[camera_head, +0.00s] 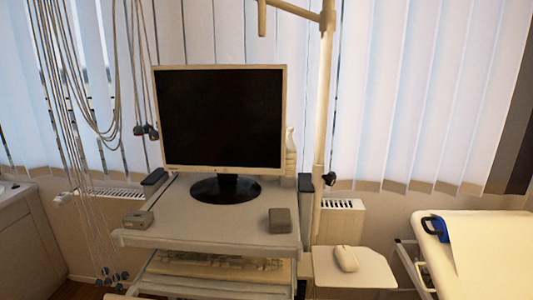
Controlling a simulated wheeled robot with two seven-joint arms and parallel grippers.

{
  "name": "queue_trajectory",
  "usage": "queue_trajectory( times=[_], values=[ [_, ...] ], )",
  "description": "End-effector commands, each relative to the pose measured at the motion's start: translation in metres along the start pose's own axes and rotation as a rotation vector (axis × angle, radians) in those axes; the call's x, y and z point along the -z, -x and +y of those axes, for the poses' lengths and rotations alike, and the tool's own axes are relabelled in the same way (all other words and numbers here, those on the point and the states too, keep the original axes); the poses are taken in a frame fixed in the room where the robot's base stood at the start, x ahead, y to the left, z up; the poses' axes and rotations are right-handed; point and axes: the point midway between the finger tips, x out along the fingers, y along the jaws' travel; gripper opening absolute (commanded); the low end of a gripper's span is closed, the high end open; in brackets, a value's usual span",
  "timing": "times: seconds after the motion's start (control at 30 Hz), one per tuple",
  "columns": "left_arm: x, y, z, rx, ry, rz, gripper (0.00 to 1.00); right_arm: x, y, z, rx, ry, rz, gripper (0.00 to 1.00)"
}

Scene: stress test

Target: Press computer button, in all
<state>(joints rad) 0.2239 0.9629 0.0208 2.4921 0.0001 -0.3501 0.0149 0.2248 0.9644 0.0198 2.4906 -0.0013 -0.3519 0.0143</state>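A computer monitor (222,118) with a dark screen and a pale frame stands upright on a black round base (225,189). It is on the top shelf of a pale cart (190,224) straight ahead. Small controls may lie on the monitor's lower frame, but they are too small to tell. A keyboard (215,263) sits on a tray below the top, partly hidden by the cart's top. A pale mouse (346,259) lies on a side shelf (372,275) at the right. Neither of my grippers is in view.
A small grey box (279,220) and another small device (138,219) lie on the cart's front part. A pale pole (322,150) rises right of the monitor. Cables (75,90) hang at the left. A bed or couch (485,250) stands at the right.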

Motion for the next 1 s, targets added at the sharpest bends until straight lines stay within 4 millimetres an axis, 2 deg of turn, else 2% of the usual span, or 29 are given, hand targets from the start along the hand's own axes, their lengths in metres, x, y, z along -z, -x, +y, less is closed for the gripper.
queue_trajectory(
  times=[0.03, 0.07, 0.6, 1.0],
  values=[
    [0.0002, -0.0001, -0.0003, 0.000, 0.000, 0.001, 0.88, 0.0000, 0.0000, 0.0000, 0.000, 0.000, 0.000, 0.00],
    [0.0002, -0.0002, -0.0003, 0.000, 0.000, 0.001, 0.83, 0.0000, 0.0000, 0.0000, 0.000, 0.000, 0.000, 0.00],
    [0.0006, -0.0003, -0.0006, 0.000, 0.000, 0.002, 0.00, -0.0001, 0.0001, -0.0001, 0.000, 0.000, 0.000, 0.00],
    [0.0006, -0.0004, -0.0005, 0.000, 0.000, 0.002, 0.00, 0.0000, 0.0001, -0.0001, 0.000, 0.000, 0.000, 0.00]
  ],
)
